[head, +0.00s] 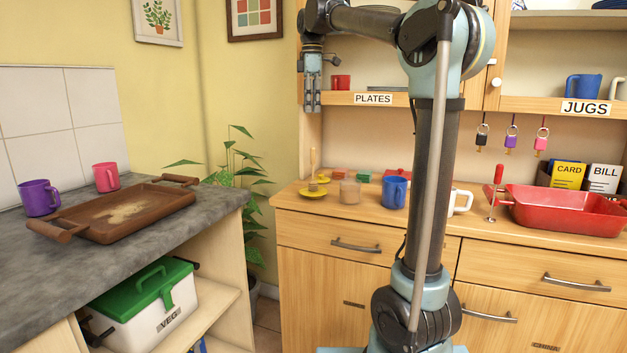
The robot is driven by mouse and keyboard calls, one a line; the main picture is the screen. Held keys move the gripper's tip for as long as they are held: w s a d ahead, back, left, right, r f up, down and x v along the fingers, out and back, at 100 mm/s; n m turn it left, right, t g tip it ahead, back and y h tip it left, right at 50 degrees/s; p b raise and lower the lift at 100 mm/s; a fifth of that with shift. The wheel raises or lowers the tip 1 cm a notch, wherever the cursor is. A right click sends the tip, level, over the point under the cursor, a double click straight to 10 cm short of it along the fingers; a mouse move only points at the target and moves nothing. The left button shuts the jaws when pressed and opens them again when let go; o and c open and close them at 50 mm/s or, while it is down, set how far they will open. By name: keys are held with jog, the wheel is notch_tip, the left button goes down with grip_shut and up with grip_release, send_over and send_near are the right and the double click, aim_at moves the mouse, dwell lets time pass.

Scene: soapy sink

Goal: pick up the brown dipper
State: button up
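A thin, upright tan-brown stick, which looks like the brown dipper (313,164), stands at the left end of the wooden counter. Its lower end is at a small yellow saucer (312,193); whether it rests on it or is just behind it is too small to tell. My gripper (312,109) hangs with its fingers pointing down, well above the dipper in the picture and apart from it. The fingers look close together and nothing shows between them, but the gap is too small to judge.
A tan cup (350,192), small coloured blocks (338,174) and a blue mug (394,192) stand right of the saucer. The PLATES shelf (345,98) is beside my gripper. A red dish (565,212) is farther right. A brown tray (125,212) lies on the left worktop.

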send_over(313, 162)
jog(key=f, duration=1.2)
jog(key=shift+w+a, duration=0.25)
jog(key=shift+w, duration=0.15)
jog(key=shift+d+f, duration=0.15)
jog(key=shift+f, duration=1.15)
jog(key=shift+d+f, duration=0.1)
jog(key=shift+f, duration=1.2)
jog(key=shift+w, duration=0.1)
grip_shut()
